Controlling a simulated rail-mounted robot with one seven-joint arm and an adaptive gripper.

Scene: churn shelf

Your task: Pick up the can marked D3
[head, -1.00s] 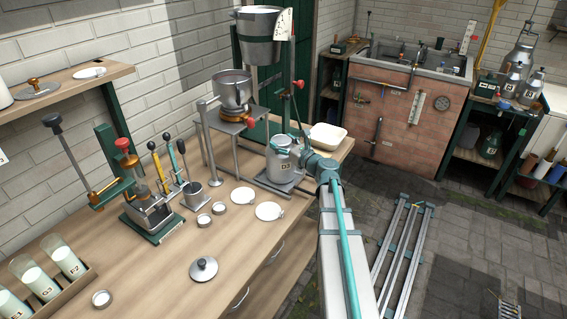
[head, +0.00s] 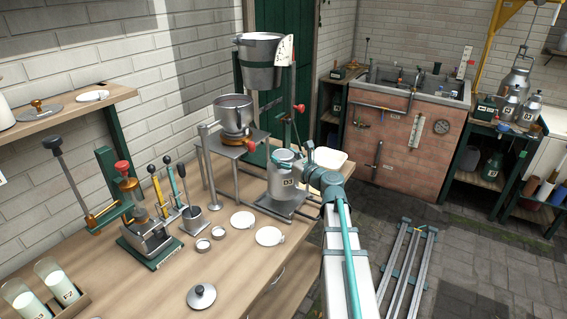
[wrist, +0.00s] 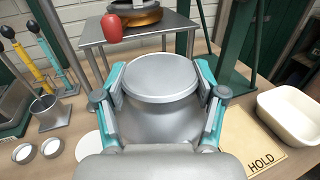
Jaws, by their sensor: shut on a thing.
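The grey metal can marked D3 (head: 284,173) is upright at the far end of the wooden bench, above a grey plate (head: 266,204). Its black-and-white label faces the head camera. My gripper (head: 303,172) comes at it from the right and front. In the wrist view the can (wrist: 162,85) fills the middle, lid up, and my gripper (wrist: 160,92) has a teal-edged finger on each side of it, shut on its body. The can's underside is hidden in the wrist view, and any gap to the plate is hard to judge.
A metal stand with a bowl (head: 233,115) is just behind the can, and a bucket (head: 262,65) hangs on a green frame above. A white tub (head: 329,158) and a HOLD card (wrist: 254,150) lie close on the right. White discs (head: 270,236) lie nearer on the bench.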

